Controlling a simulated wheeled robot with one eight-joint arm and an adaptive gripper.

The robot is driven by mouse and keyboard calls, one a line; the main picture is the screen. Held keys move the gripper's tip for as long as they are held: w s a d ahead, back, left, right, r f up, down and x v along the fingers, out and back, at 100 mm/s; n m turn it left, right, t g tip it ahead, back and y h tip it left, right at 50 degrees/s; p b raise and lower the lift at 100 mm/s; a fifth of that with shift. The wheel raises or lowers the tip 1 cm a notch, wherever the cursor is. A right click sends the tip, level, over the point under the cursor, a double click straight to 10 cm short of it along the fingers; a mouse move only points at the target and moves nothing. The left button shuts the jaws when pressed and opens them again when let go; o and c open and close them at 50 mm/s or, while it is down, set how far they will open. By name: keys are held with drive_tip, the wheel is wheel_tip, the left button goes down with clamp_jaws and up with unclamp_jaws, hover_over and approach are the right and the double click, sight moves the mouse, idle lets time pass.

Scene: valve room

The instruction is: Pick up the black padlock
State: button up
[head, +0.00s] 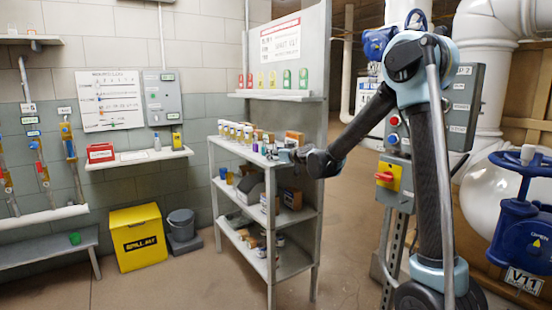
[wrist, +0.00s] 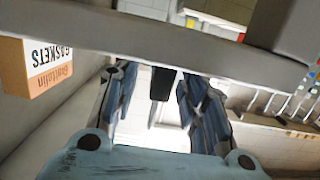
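My gripper (head: 284,154) is at the right end of the top shelf of the grey rack (head: 313,228) in the head view. In the wrist view, my gripper (wrist: 160,105) has its two blue-grey fingers apart, with a gap between them. A narrow dark shape shows in that gap, partly cut off by a grey bar across the view; I cannot tell whether it is the black padlock or background. It does not clearly touch either finger. I cannot make out the padlock for sure in the head view, where small items crowd around the gripper.
A gaskets box (wrist: 45,65) is close on the left in the wrist view. Several small bottles (head: 235,131) line the top shelf. A yellow spill-kit bin (head: 139,238) and a grey bucket (head: 181,224) stand by the wall.

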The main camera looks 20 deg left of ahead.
clamp_jaws()
idle(0.3)
wheel_tip(320, 180, up, 10)
idle(0.6)
